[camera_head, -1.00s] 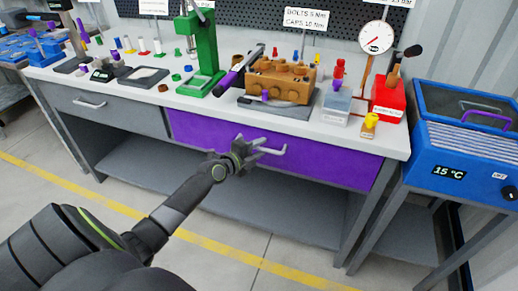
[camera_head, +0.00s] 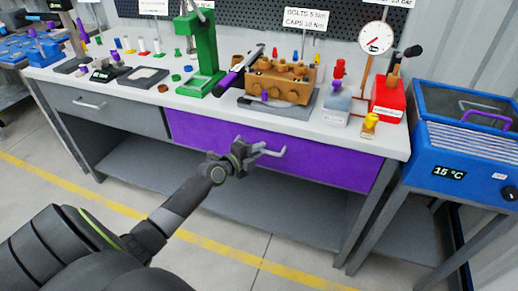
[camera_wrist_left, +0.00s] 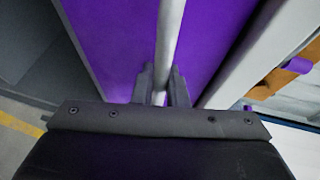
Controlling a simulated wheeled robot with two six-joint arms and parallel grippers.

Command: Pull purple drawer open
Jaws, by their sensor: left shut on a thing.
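The purple drawer (camera_head: 320,160) sits under the white worktop, and its front looks flush with the bench. Its pale bar handle (camera_head: 275,152) runs along the front. My left gripper (camera_head: 256,150) is at the left part of the handle. In the left wrist view, the gripper's fingers (camera_wrist_left: 161,88) stand on either side of the grey handle bar (camera_wrist_left: 168,45) and are shut on it, with the purple front (camera_wrist_left: 115,40) behind. My right gripper is not in view.
A grey drawer (camera_head: 110,110) is to the left. The worktop (camera_head: 205,104) holds a green press (camera_head: 203,50), a brown pump block (camera_head: 282,80) and a red box (camera_head: 388,98). A blue bath (camera_head: 460,150) stands at right. The floor in front is clear.

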